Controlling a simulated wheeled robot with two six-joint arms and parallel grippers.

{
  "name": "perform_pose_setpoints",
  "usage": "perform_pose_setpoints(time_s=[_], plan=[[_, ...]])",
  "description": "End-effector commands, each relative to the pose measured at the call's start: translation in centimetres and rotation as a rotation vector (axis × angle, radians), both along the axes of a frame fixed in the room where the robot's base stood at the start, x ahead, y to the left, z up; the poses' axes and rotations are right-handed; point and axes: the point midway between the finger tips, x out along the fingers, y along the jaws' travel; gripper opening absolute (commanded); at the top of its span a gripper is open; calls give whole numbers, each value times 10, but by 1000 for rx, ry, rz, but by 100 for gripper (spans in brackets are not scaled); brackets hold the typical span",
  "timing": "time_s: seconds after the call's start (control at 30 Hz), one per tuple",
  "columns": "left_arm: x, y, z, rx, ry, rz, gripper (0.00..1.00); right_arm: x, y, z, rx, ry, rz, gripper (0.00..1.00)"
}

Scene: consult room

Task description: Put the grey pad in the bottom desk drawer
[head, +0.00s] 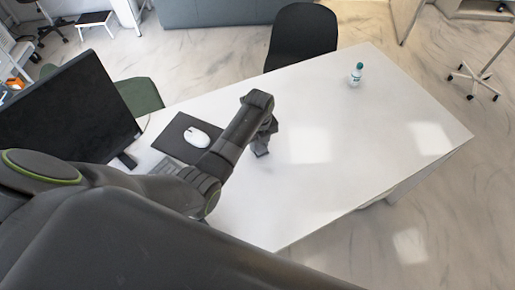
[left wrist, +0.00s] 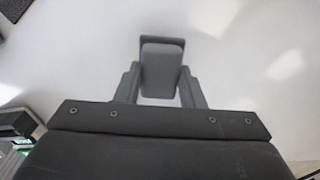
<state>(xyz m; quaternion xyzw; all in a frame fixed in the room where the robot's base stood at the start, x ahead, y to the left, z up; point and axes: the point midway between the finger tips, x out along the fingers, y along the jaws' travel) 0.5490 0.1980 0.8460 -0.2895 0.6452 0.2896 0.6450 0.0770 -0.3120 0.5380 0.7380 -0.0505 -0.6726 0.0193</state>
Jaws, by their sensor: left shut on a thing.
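My left gripper (head: 262,148) is over the white desk (head: 330,120), pointing down at its top. In the left wrist view the fingers (left wrist: 160,90) are shut on a small grey block-like thing, which I take for the grey pad (left wrist: 161,68). The pad sits between the two fingers and sticks out past their tips. I cannot tell whether it touches the desk. The bottom desk drawer is not visible. My right gripper is not in view.
A dark mat (head: 176,154) with a white mouse (head: 197,137) lies left of my gripper. A monitor (head: 65,108) stands at the left. A small bottle (head: 356,75) stands near the far edge. A black chair (head: 302,35) is behind the desk. The desk's right half is mostly clear.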

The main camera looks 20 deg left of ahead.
Motion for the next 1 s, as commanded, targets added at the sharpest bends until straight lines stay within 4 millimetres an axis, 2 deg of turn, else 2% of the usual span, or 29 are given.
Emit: perform_pose_setpoints(time_s=[0.2, 0.3, 0.73, 0.77, 0.9, 1.0], plan=[[0, 0, -29, 0, 3, 0, 14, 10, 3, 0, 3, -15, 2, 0], [0, 0, -37, -1, 1, 0, 14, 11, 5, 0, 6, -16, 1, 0], [0, 0, -43, -1, 1, 0, 14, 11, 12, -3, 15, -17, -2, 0], [0, 0, -42, 0, 0, 0, 39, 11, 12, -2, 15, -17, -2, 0], [0, 0, -42, 0, 0, 1, 57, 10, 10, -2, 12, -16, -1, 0], [0, 0, -42, 0, 0, 1, 57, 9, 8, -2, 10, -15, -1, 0]])
